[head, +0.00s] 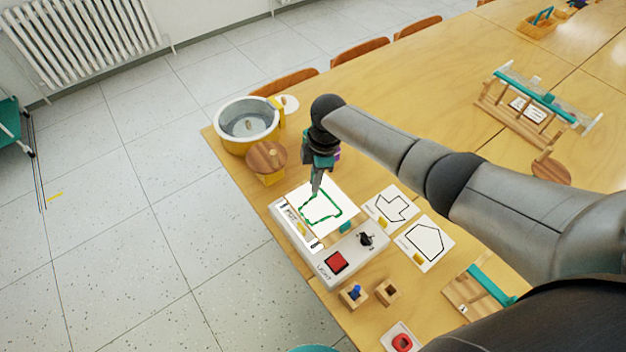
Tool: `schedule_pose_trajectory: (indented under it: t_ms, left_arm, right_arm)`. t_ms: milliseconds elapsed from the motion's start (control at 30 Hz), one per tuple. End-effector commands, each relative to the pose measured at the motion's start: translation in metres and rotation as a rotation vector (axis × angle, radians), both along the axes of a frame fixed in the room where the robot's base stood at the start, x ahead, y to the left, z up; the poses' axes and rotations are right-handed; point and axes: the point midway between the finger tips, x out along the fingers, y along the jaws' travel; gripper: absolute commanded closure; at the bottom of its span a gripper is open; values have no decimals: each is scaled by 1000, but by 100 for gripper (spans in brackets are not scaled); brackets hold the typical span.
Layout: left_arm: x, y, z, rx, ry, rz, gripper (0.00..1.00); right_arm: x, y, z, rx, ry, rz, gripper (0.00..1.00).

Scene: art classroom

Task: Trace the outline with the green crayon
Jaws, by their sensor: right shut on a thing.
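A white sheet (339,224) lies on a light grey device at the table's left edge. An outline (306,218) on it shows green line along much of its visible course, with dark parts showing in places. My right gripper (316,188) points down over the upper part of the sheet, shut on the green crayon. The crayon is mostly hidden by the fingers and too small to make out clearly. I cannot tell whether its tip touches the paper. My left gripper is out of view.
The device has a red button (336,262) and a black knob (366,239). Two cards with black outlines (390,206) (424,243) lie right of it. Small wooden blocks (387,292) stand in front.

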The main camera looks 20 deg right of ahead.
Motion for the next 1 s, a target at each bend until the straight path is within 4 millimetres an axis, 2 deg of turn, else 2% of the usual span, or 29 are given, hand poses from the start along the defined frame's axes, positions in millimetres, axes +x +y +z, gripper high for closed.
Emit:
schedule_pose_trajectory:
  t_ms: [1000]
  left_arm:
    - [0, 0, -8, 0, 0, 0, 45]
  right_arm:
    - [9, -1, 0, 1, -1, 1, 100]
